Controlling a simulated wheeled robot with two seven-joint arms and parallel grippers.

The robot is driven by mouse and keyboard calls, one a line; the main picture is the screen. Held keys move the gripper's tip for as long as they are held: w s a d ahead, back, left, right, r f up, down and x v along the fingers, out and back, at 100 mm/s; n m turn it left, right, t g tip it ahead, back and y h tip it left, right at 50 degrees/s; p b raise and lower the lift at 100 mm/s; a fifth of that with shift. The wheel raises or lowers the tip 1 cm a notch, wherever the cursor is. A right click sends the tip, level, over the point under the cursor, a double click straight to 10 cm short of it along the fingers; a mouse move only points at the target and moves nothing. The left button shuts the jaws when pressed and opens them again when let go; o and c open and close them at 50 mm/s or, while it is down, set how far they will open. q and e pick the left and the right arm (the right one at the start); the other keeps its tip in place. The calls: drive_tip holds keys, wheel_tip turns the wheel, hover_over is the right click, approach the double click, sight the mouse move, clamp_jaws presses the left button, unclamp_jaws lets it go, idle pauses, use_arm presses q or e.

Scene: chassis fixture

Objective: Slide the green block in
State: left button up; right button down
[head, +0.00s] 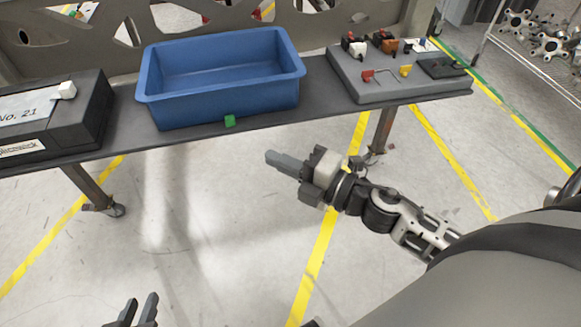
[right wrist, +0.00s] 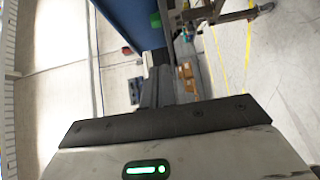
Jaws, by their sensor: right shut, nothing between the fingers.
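The small green block (head: 230,121) sits at the front edge of the dark shelf (head: 330,113), in front of the blue bin (head: 221,100). In the right wrist view the green block (right wrist: 156,20) shows near the top, beyond the fingertips. My right gripper (head: 270,158) is shut and empty, in front of the shelf. It is below and to the right of the block, apart from it. Its closed fingers show in the right wrist view (right wrist: 156,65). My left gripper (head: 138,310) is at the bottom edge, its fingers apart and mostly cut off by the frame.
A black box (head: 85,110) with a white piece (head: 64,90) on it stands at the left of the shelf. A grey fixture board (head: 385,85) with small coloured parts is at the right. The floor in front of the shelf is clear.

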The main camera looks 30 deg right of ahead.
use_arm(q)
drive_tip(key=shift+r, duration=0.15)
use_arm(e)
drive_tip(key=shift+v, duration=1)
use_arm(q)
drive_tip(key=shift+s, duration=0.1)
drive_tip(key=r+p, duration=0.1)
drive_tip(key=p, duration=0.4)
drive_tip(key=shift+a+r, duration=0.2)
drive_tip(key=shift+r, duration=0.2)
use_arm(e)
drive_tip(key=s+a+f+m+g+h, duration=0.2)
drive_tip(key=s+f+m, duration=0.1)
drive_tip(key=m, duration=0.8)
drive_tip(key=s+a+f+m+g+h, duration=0.2)
drive_tip(key=s+a+f+m+h, duration=0.1)
drive_tip(key=m, duration=0.7)
wheel_tip(320, 180, down, 2)
drive_tip(key=shift+s+f+m+g, duration=0.1)
drive_tip(key=shift+s+m+g, duration=0.3)
drive_tip(key=shift+s, duration=0.4)
